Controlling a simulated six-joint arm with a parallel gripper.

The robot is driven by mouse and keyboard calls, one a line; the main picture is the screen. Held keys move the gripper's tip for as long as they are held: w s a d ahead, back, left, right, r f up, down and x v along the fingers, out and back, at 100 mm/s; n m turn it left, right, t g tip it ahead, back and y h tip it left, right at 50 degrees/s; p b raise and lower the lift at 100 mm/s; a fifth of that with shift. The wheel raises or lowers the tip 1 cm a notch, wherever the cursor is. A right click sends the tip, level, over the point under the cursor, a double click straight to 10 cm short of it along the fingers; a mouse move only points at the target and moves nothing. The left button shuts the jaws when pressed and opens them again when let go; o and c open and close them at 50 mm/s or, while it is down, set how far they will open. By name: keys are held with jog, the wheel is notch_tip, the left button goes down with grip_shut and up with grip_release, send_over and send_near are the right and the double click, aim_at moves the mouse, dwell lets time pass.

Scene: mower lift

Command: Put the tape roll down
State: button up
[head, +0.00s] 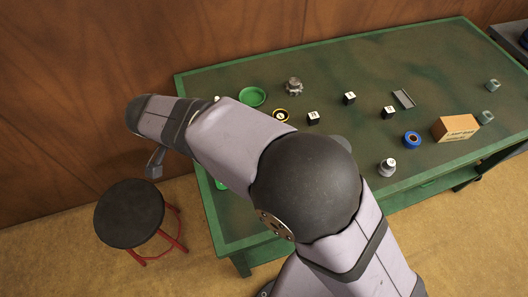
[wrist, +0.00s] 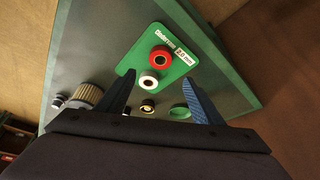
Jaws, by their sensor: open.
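A red tape roll (wrist: 161,59) with a pale core lies on a green labelled mat (wrist: 178,70) in the wrist view. A white tape roll (wrist: 149,82) lies beside it, near the mat's edge. Both appear between my finger tips in the picture, apart from the fingers. My gripper (wrist: 159,77) is open with nothing between its fingers. In the head view, my gripper (head: 155,163) hangs at the table's left end, mostly hidden by my arm. A blue tape roll (head: 412,140) lies at the table's right front.
The green table (head: 215,215) also bears a green dish (head: 252,96), a black-and-yellow ring (head: 281,116), several dark cubes and a cardboard box (head: 455,128). A ribbed cylinder (wrist: 87,95) shows in the wrist view. A stool (head: 129,213) stands left of the table. A wooden wall is behind.

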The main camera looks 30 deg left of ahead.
jog(key=w+d+g, duration=0.1)
jog(key=w+d, duration=0.3)
jog(key=d, duration=0.3)
jog(key=w+d+n+g+h, duration=0.1)
jog(key=w+d, duration=0.2)
jog(key=d, duration=0.5)
jog(key=w+d+g, duration=0.1)
jog(key=w+d, duration=0.3)
jog(key=d, duration=0.3)
jog(key=s+d+f, duration=0.1)
jog(key=s+d, duration=0.1)
jog(key=d, duration=0.5)
jog(key=s+d+f+g+y, duration=0.1)
jog(key=s+d, duration=0.2)
jog(key=d, duration=0.5)
jog(key=s+d+f+n, duration=0.1)
jog(key=s+d, duration=0.2)
jog(key=d, duration=0.4)
jog(key=shift+s+d+f+g+y, duration=0.2)
jog(key=shift+s+f+g+y, duration=0.1)
jog(key=shift+y, duration=0.1)
jog(key=shift+r, duration=0.15)
jog(key=shift+r+p, duration=0.3)
jog(key=shift+p, duration=0.15)
dwell(2.6)
